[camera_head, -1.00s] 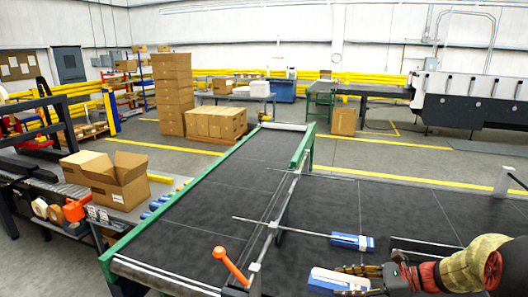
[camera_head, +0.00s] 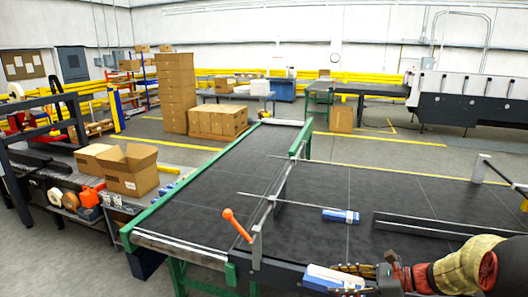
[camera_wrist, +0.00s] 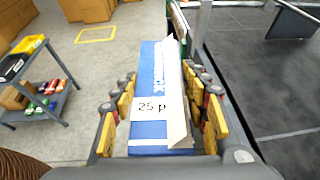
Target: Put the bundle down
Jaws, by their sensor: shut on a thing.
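My gripper (camera_head: 352,276) is shut on a blue and white bundle (camera_head: 322,279) at the bottom of the head view. In the wrist view, the bundle (camera_wrist: 150,90) lies lengthwise between the yellow-padded fingers, with a white label reading "25 p". A white flap or sheet stands along its right side. The bundle shows in front of the near edge of the dark belt (camera_head: 310,240) in the head view. In the wrist view, grey floor shows to its left and the belt to its right. A second blue and white bundle (camera_head: 340,216) lies on the belt.
A dark guide bar (camera_head: 430,228) lies at right. An open carton (camera_head: 130,170) stands on the left table. A grey cart (camera_wrist: 42,88) stands on the floor in the wrist view.

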